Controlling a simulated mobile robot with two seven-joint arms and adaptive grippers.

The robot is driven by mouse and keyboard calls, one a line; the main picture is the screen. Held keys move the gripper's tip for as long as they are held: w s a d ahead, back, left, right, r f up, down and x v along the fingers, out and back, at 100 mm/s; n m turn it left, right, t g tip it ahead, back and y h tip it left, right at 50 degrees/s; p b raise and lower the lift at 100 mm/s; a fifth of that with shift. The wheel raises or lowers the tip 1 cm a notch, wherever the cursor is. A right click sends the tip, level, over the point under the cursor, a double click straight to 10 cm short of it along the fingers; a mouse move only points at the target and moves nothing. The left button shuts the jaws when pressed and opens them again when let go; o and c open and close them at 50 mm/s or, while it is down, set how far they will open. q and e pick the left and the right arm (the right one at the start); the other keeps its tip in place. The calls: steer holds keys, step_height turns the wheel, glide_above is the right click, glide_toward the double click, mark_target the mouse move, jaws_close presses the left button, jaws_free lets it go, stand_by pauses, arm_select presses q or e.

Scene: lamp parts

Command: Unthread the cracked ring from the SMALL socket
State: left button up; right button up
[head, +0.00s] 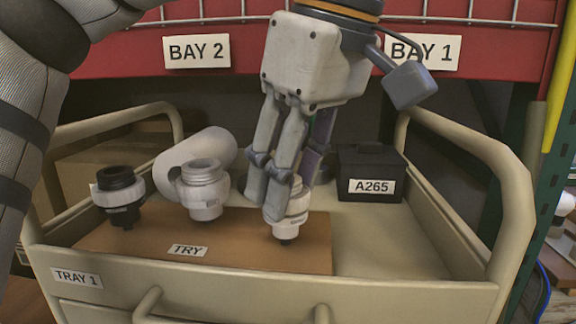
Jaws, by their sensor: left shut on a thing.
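My left gripper (282,200) points down over the right part of the brown board and is shut on the upper part of a white socket (291,219). This socket has a dark lower tip, is upright, and is near the board's front right. My fingers hide much of its top, so I cannot tell whether they grip a ring or the body. A wider white socket (203,191) with a threaded neck stands left of it. A black-topped socket (120,196) with a white collar stands farther left. Their small labels are unreadable, and no crack is discernible. My right gripper is out of view.
The sockets are on a brown board (150,243) labelled TRY, in a beige cart tray (390,290) with raised handles. A white cylinder (208,148) lies behind. A black box (371,174) marked A265 stands back right.

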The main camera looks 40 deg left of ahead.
arm_select(q)
steer(key=shift+w+r+n+g+p, duration=0.1)
steer(key=shift+n+g+p, duration=0.25)
steer(key=shift+n+p, duration=0.65)
steer(key=shift+r+n+g+p, duration=0.1)
steer(key=shift+n+g+p, duration=0.35)
steer(key=shift+n, duration=0.85)
steer(key=shift+f+n+p, duration=0.2)
steer(key=shift+n+p, duration=0.1)
steer(key=shift+n, duration=0.2)
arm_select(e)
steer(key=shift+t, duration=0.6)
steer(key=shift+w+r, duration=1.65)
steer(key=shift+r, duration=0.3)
arm_select(q)
steer(key=shift+w+r+n+g+h+p, duration=0.15)
steer(key=shift+n+g+h+p, duration=0.2)
steer(key=shift+n, duration=0.65)
steer(key=shift+a+n, duration=0.1)
steer(key=shift+n, duration=0.9)
steer(key=shift+w+f+n+g+h, duration=0.2)
steer(key=shift+n+g+h, duration=0.15)
steer(key=shift+n, duration=0.65)
steer(key=shift+s+r+n, duration=0.1)
steer(key=shift+s+n, duration=0.05)
steer(key=shift+n, duration=0.35)
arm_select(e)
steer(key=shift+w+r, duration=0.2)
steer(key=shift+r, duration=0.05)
